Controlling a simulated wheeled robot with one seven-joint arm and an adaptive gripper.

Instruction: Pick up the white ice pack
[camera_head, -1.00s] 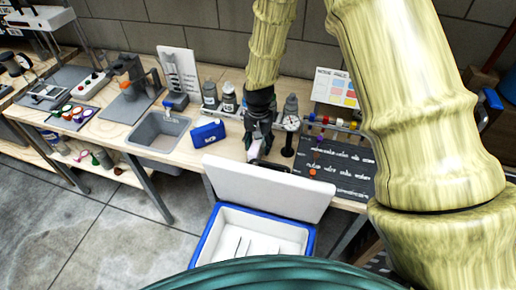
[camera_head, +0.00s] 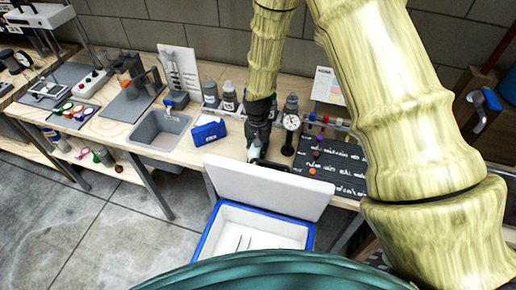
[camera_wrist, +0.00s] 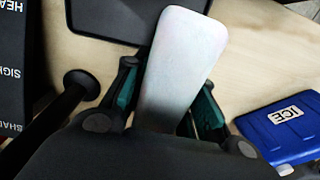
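The white ice pack (camera_wrist: 182,70) is a plain pale slab with rounded corners. In the wrist view it lies between the two fingers of my gripper (camera_wrist: 168,85), with its lower end hidden by the gripper body. The fingers flank its long sides closely, but I cannot tell whether both press on it. In the head view my gripper (camera_head: 257,150) is low over the front part of the bench, and the pack is mostly hidden there.
A blue ICE pack (camera_head: 208,133) lies to the left, a dial gauge (camera_head: 290,122) stands close on the right, and a black lettered board (camera_head: 338,165) is beyond it. An open blue-and-white cooler (camera_head: 211,232), its white lid (camera_head: 268,188) raised, is in front of the bench.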

